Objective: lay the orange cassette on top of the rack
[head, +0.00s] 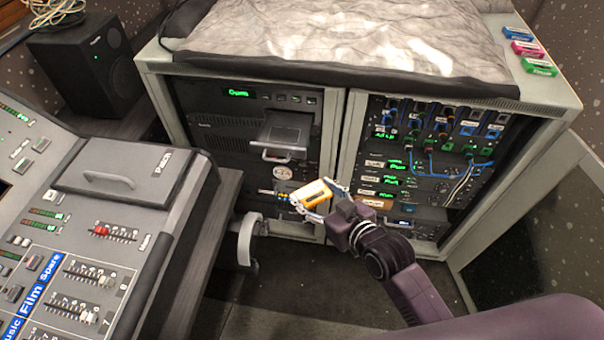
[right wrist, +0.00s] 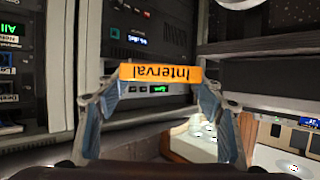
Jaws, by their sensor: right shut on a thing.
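The orange cassette (head: 313,193) is between the fingers of my right gripper (head: 321,198), in front of the rack and below its top. In the right wrist view the cassette (right wrist: 160,73) spans between the fingertips of the right gripper (right wrist: 160,88), its "Interval" label upside down. The right gripper is shut on it. The rack (head: 548,92) is a wide, light grey cabinet with two bays of equipment. Its top is mostly under a crumpled grey sheet (head: 350,38). My left gripper is not in view.
Blue (head: 523,33), pink (head: 529,48) and green (head: 540,67) cassettes lie in a row on the rack's right top edge. A bare strip of top lies in front of the green one. A drawer (head: 285,135) sticks out of the left bay. A mixing desk (head: 110,205) stands at left.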

